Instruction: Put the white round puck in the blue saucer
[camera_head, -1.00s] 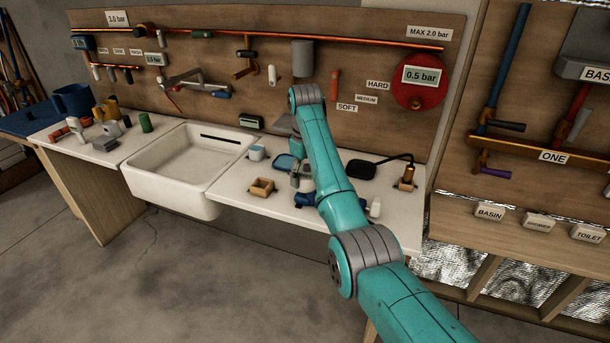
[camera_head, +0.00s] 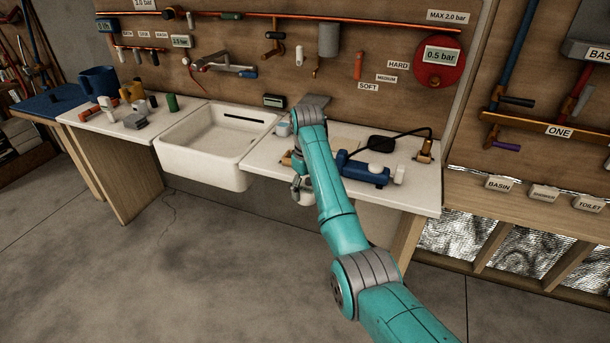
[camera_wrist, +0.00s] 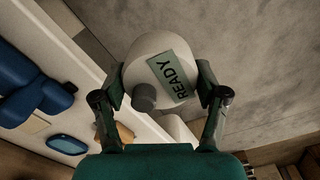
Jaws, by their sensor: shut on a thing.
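My gripper (camera_wrist: 160,105) is shut on a white round puck (camera_wrist: 150,58) with a green READY label and a grey knob. The wrist view shows a finger on each side of it, with the floor and the counter's edge behind. In the head view my gripper (camera_head: 303,190) is at the counter's front edge, partly hidden by my arm. My arm hides that spot in the head view.
The white sink (camera_head: 205,168) is to the left. A wooden block (camera_wrist: 125,132) lies near the saucer. The floor in front is clear.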

